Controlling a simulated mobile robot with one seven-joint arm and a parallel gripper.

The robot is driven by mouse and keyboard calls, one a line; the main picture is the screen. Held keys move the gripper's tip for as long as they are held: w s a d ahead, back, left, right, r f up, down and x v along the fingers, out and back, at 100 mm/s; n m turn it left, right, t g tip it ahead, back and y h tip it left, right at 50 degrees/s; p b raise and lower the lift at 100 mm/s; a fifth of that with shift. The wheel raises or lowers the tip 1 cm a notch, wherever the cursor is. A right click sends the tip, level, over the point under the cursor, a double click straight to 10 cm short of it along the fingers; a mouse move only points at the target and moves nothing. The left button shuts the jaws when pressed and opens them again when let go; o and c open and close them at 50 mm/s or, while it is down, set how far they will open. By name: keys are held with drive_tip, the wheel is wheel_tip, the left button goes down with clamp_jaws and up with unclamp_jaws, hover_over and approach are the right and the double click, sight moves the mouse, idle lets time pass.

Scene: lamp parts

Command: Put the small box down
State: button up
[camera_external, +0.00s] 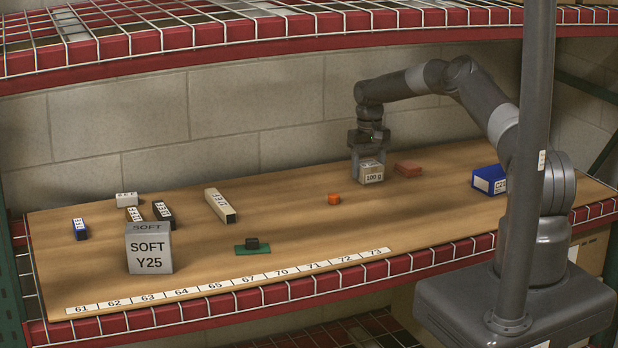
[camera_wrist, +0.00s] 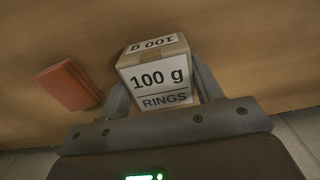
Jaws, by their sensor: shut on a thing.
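The small box (camera_external: 371,173) is a tan carton marked "100 g", at the back of the wooden board right of the middle. In the wrist view the box (camera_wrist: 155,76) also shows the word "RINGS". My gripper (camera_external: 369,160) points down from above and is shut on the box. In the wrist view its two fingers (camera_wrist: 158,92) press on the box's left and right sides. The box is upright and at or very close to the board; I cannot tell whether its underside touches.
A red-brown block (camera_external: 407,169) lies just right of the box; it also shows in the wrist view (camera_wrist: 68,85). An orange piece (camera_external: 334,198) is to the front left. A blue box (camera_external: 489,180) stands farther right. A grey "SOFT Y25" box (camera_external: 149,250) and several small boxes are at left.

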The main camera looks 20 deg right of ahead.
sight(368, 163)
drive_tip(key=o, duration=1)
drive_tip(key=shift+f, duration=0.1)
drive_tip(key=shift+r, duration=2.2)
